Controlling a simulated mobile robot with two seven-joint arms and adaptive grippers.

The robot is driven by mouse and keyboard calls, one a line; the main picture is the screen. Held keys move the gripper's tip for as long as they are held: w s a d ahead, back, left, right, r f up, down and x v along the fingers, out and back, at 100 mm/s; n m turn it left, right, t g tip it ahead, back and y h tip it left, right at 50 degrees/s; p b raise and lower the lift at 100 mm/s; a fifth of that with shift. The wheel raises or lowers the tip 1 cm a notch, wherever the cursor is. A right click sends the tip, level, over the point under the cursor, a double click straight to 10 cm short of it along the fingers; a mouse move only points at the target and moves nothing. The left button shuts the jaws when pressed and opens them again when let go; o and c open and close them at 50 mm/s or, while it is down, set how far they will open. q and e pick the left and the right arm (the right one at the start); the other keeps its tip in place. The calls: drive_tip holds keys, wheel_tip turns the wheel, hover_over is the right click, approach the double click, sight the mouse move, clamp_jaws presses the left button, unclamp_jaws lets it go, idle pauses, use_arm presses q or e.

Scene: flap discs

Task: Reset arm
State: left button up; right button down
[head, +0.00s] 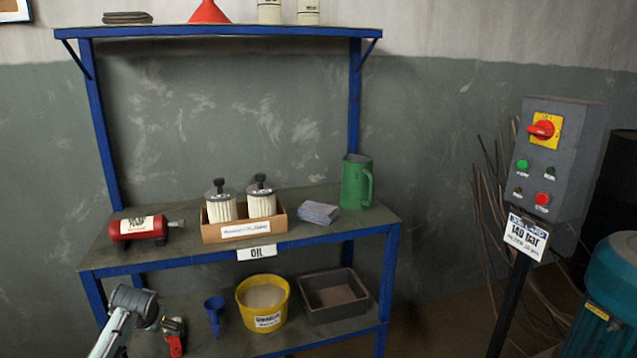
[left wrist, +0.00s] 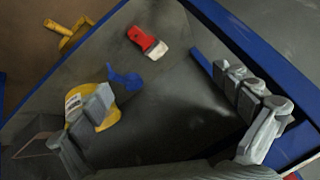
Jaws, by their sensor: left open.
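My left gripper (left wrist: 165,82) is open in the left wrist view, its two grey fingers spread wide with nothing between them but bare shelf surface. In the head view, a grey metal part of my left arm (head: 132,302) shows at the bottom left, in front of the lower shelf. A stack of dark discs (head: 127,18) lies on the top shelf at the left. My right gripper is in neither view.
The blue-framed bench (head: 390,262) holds a red cylinder (head: 138,228), a filter box (head: 243,230) and a green jug (head: 356,182). Below are a blue funnel (head: 215,312), a yellow bucket (head: 263,303), a grey tray (head: 333,296) and a red-handled tool (left wrist: 138,37).

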use_arm(q)
drive_tip(key=s+d+f+g+h, duration=0.1)
drive_tip(key=s+d+f, duration=0.2)
drive_tip(key=s+f, duration=0.4)
drive_tip(key=s+d+f, duration=0.4)
drive_tip(key=s+f, duration=0.1)
drive_tip(key=s, duration=0.3)
drive_tip(key=s+d+f+g, duration=0.1)
drive_tip(key=s+d+f, duration=0.1)
drive_tip(key=s, duration=0.8)
drive_tip(key=s+d+f+m+g+h, duration=0.1)
drive_tip(key=s+d+f, duration=0.1)
drive_tip(key=s, duration=0.7)
drive_tip(key=shift+s+d+f, duration=0.2)
drive_tip(key=shift+s+d, duration=0.2)
drive_tip(key=shift+d, duration=0.15)
